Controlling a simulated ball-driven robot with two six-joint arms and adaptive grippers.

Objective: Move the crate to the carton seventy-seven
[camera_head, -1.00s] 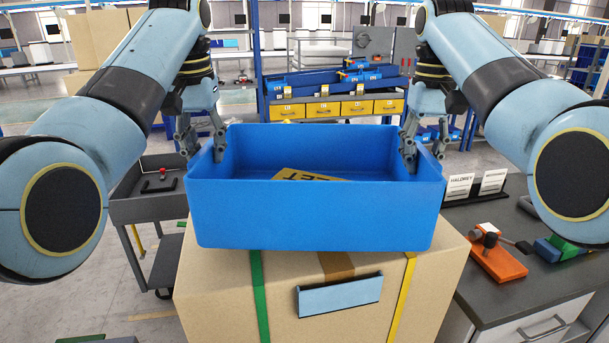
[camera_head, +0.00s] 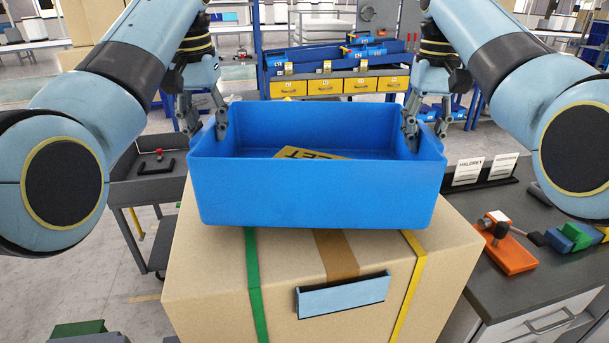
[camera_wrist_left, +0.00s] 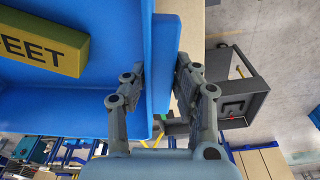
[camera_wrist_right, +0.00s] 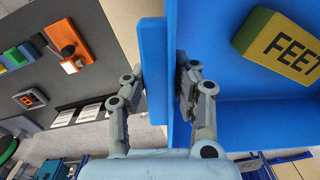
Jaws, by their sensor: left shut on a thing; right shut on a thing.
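The blue crate (camera_head: 318,194) is open-topped and looks about level over a brown carton (camera_head: 215,270). I cannot tell whether its underside touches the carton top. My left gripper (camera_head: 204,120) is shut on the crate's left wall, with a finger on each side of it, as the left wrist view (camera_wrist_left: 155,95) shows. My right gripper (camera_head: 425,125) is shut on the right wall, also seen in the right wrist view (camera_wrist_right: 160,92). A yellow block (camera_wrist_right: 280,45) marked "FEET" lies inside the crate. No seventy-seven is readable on the carton.
The carton has green and yellow straps and a blank light-blue plate (camera_head: 344,295). A grey cart (camera_head: 150,185) stands at left. At right a dark-topped bench (camera_head: 500,285) bears an orange clamp fixture (camera_head: 510,253). A rack with yellow drawers (camera_head: 340,86) stands behind.

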